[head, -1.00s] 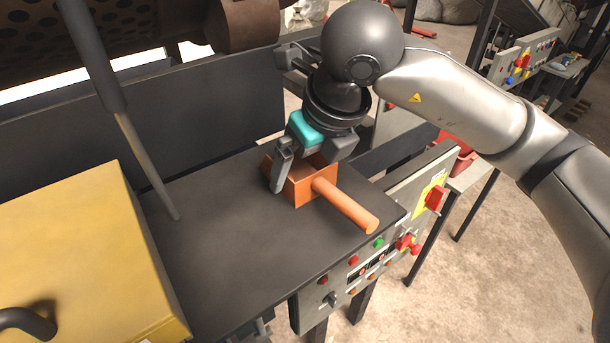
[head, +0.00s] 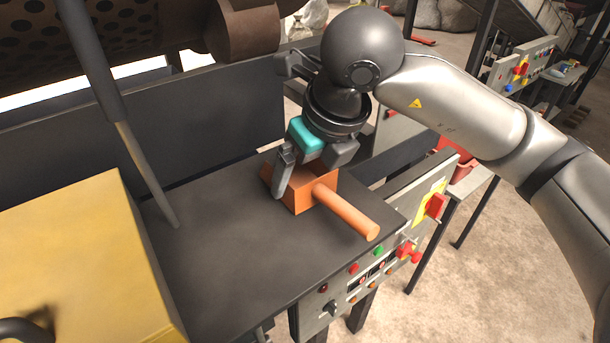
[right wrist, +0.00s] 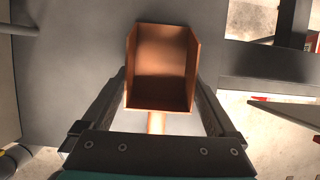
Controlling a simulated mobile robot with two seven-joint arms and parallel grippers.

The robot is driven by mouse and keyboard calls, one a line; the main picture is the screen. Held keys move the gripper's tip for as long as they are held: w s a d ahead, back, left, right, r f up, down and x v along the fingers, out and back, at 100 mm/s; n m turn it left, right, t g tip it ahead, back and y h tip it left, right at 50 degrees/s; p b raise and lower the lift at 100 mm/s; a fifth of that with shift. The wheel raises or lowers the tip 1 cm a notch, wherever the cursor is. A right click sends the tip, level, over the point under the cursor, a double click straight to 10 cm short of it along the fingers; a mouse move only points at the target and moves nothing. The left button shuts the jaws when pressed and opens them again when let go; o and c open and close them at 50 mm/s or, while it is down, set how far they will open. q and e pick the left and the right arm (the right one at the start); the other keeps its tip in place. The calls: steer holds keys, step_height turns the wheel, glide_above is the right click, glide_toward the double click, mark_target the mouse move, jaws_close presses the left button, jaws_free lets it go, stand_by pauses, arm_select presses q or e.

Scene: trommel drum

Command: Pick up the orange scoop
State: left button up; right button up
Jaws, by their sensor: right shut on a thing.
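The orange scoop (head: 318,190) is on the dark table (head: 225,245), with its box-shaped pan to the back and its round handle pointing to the front right. My right gripper (head: 305,180) is over the pan, with its fingers on either side, shut on it. In the right wrist view the open pan of the scoop (right wrist: 163,70) lies between the two fingers (right wrist: 160,103), and part of the handle shows below it. I cannot tell whether the scoop is clear of the table. My left gripper is not in view.
A yellow box (head: 80,260) stands at the table's left. A dark upright panel (head: 200,120) and the perforated drum (head: 120,25) are behind. A control panel with buttons (head: 385,265) is along the front right edge. The table's middle left is clear.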

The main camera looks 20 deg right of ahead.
step_height(320, 180, up, 20)
steer(key=p, duration=0.1)
steer(key=shift+f, duration=0.15)
steer(key=shift+f, duration=0.1)
stand_by(0.8)
